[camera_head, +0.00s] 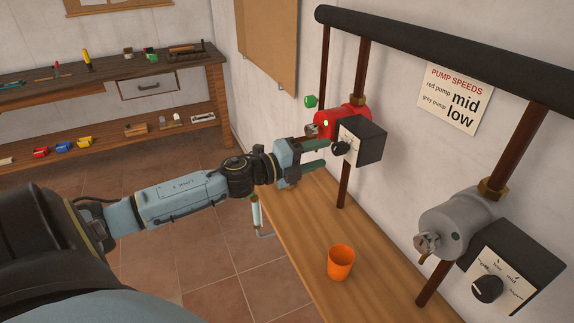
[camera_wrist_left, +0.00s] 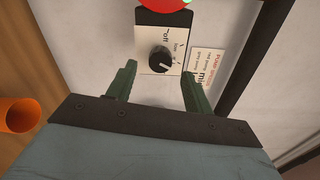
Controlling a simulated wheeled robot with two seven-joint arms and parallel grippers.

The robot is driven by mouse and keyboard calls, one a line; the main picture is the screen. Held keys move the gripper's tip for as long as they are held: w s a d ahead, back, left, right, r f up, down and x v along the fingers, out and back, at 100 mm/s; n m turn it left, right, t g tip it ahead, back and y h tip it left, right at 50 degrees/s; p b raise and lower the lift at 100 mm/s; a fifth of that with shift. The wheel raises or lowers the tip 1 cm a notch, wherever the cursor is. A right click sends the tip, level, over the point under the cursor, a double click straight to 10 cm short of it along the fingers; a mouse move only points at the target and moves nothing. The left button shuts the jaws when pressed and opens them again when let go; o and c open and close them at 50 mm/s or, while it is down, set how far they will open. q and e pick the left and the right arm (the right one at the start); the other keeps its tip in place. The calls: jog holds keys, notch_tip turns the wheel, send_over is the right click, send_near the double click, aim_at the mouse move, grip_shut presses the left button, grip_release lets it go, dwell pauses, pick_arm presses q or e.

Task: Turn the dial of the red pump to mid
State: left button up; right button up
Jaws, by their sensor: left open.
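The red pump (camera_head: 340,122) is on a brown pipe by the wall, with a black control box (camera_head: 370,142) on its right. Its black dial (camera_head: 341,147) sits on the box's pale face and also shows in the left wrist view (camera_wrist_left: 160,60), with "off" printed to its left. My left gripper (camera_head: 322,154) is open, its green fingers pointing at the box. In the left wrist view its fingertips (camera_wrist_left: 158,70) are spread on either side of the dial, with space between them and it. The sign (camera_head: 454,98) reads red pump mid, grey pump low. My right gripper is not in view.
A grey pump (camera_head: 455,222) with its own box and dial (camera_head: 487,289) is at the right. An orange cup (camera_head: 341,263) stands on the wooden bench (camera_head: 310,225) below. A black horizontal pipe (camera_head: 430,45) runs above. A workbench with tools (camera_head: 95,75) is at the back left.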

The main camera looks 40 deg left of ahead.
pick_arm(q)
jog(key=v, duration=0.8)
jog(key=shift+s+b, duration=0.2)
jog(key=shift+b, duration=0.25)
jog(key=shift+a, duration=0.15)
jog(key=s+a+f+n+g+y+b, duration=0.1)
jog(key=a+f+n+y, duration=0.3)
jog(key=f, duration=0.6)
jog(key=s+a+f+n+g+y+b, duration=0.1)
jog(key=s+a+f+n+y, duration=0.25)
jog(key=f, duration=0.75)
jog(key=s+f+n+g+y+b, duration=0.1)
jog(key=s+f+n+g, duration=0.2)
jog(key=f, duration=0.6)
jog(key=s+f+n, duration=0.3)
jog(key=f+n, duration=0.1)
jog(key=f, duration=0.4)
jog(key=s+d+f+n+g+b, duration=0.1)
jog(key=s+d+f+n+g, duration=0.2)
jog(key=s+f, duration=0.5)
jog(key=s+d+f+n+g+b, duration=0.1)
jog(key=s+d+f+n+g, duration=0.15)
jog(key=s+d+f, duration=0.6)
jog(key=s+d+f+n+g+h+b, duration=0.1)
jog(key=s+d+f+g, duration=0.4)
jog(key=s+d+f, duration=0.5)
jog(key=s+n, duration=0.1)
jog(key=s, duration=0.2)
jog(key=shift+d+f+h, duration=0.35)
